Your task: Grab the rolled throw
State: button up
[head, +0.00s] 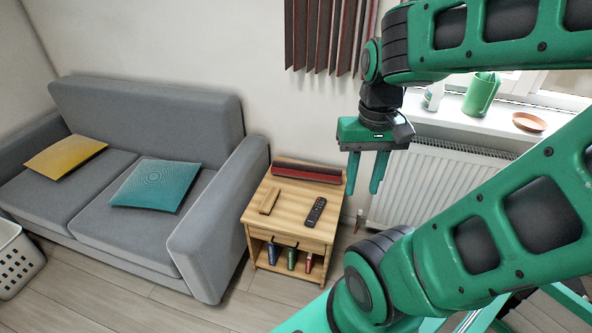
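My gripper (364,187) hangs in the air to the right of the wooden side table, in front of the radiator, fingers pointing down. Its two green fingers are apart with nothing between them. No thing is plainly a rolled throw. A long dark red and black item (307,172) lies along the back edge of the wooden side table (290,222); I cannot tell whether it is a rolled cloth. It is left of my gripper and apart from it.
A black remote (314,212) and a small wooden block (269,201) lie on the tabletop. Several coloured upright items (291,259) stand in its open shelf. A grey sofa (150,108) with yellow and teal cushions is left; the radiator (430,183) and windowsill are right.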

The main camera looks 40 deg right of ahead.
aim_at(294, 169)
jog(key=i, duration=0.85)
jog(key=z, duration=0.1)
